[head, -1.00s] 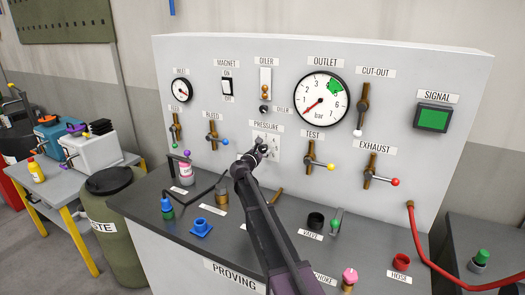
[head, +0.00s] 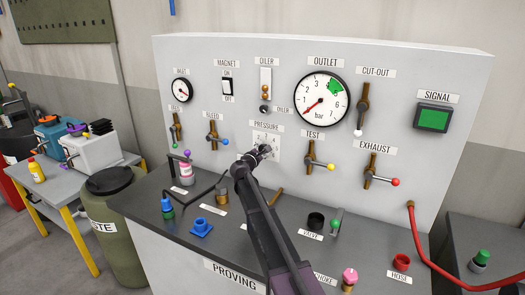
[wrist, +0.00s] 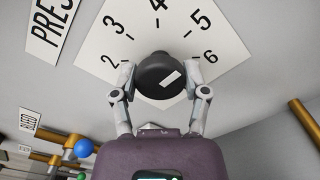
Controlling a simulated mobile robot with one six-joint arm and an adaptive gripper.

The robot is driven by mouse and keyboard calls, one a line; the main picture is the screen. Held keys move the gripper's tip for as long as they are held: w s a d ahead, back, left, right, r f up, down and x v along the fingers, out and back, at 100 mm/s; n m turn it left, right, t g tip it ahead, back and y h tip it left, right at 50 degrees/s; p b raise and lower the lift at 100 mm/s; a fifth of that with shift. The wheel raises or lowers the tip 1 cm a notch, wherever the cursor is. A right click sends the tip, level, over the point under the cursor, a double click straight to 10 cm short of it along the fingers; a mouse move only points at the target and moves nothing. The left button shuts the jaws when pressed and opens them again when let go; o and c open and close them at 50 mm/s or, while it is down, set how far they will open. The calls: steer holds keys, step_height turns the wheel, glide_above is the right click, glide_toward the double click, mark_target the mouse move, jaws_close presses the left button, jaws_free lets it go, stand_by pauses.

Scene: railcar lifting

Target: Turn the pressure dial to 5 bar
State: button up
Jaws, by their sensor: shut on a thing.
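The pressure dial is a black round knob (wrist: 158,76) with a white mark on its face, on a white plate numbered 2 to 6 in the wrist view. The mark slants toward the upper right, on the side of the 5 and 6; I cannot tell exactly which number it meets. My gripper (wrist: 160,84) is shut on the knob, with one finger on each side. In the head view my gripper (head: 264,152) is at the panel below the PRESSURE label (head: 266,126) and hides most of the knob.
The outlet gauge (head: 321,99) has a green band near 5, and its red needle points low left. Handles for bleed (head: 212,135), test (head: 311,157) and exhaust (head: 371,171) stick out around the dial. Loose fittings stand on the dark bench (head: 180,215) below.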

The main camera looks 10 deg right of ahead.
steer(key=shift+w, duration=0.15)
steer(key=o, duration=1.2)
steer(key=shift+c, duration=0.2)
steer(key=shift+s, duration=0.2)
steer(key=v, duration=1.2)
steer(key=shift+w, duration=0.15)
